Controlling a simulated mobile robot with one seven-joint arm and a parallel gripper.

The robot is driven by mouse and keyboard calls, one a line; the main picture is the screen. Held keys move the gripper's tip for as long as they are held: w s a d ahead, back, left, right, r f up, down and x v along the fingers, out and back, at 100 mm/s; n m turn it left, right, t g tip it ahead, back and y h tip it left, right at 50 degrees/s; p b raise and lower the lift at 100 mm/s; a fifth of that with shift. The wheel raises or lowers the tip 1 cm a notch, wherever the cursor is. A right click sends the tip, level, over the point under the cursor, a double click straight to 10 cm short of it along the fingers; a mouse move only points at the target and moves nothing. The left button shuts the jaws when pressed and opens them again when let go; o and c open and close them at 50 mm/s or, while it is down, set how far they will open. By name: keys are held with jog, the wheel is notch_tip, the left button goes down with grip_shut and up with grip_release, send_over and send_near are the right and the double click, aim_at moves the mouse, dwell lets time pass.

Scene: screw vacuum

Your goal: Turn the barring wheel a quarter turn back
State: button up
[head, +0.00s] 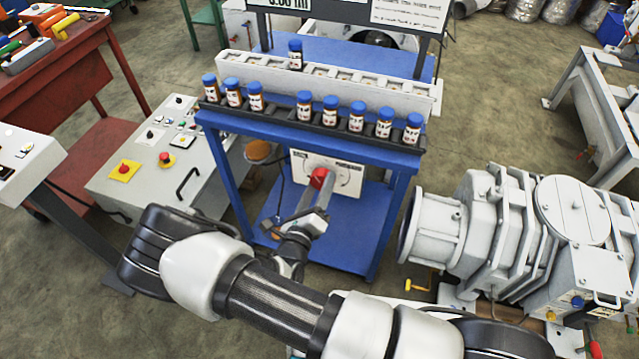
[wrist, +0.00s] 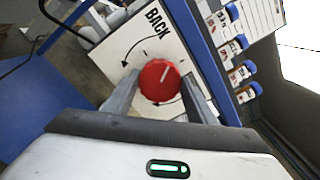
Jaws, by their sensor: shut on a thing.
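The barring wheel is a red round knob (head: 318,177) on a white plate (head: 349,180) at the front of the blue stand. In the wrist view the red knob (wrist: 160,81) carries a white pointer line slanting toward the upper right. The white plate (wrist: 122,48) there shows the word BACK, a curved arrow and tick marks. My gripper (wrist: 159,92) has one finger on each side of the knob and is shut on it. In the head view my gripper (head: 315,188) reaches the knob from the front, and my arm crosses below it.
A blue stand (head: 380,220) bears a dark rack of several blue-capped bottles (head: 357,122) above the plate. A grey control console (head: 140,165) with red buttons stands at left. A large grey pump (head: 490,235) stands close at right.

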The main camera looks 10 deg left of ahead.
jog(key=n+p, duration=0.1)
jog(key=n, duration=0.4)
jog(key=shift+n, duration=0.3)
jog(key=n, duration=0.5)
jog(key=shift+f, duration=0.15)
jog(key=shift+n, duration=0.3)
jog(key=o, duration=1.1)
jog(key=shift+c, duration=0.2)
jog(key=shift+s, duration=0.1)
jog(key=s+a+p, duration=0.1)
jog(key=s+a, duration=0.1)
jog(key=s, duration=1.5)
jog(key=shift+a, duration=0.2)
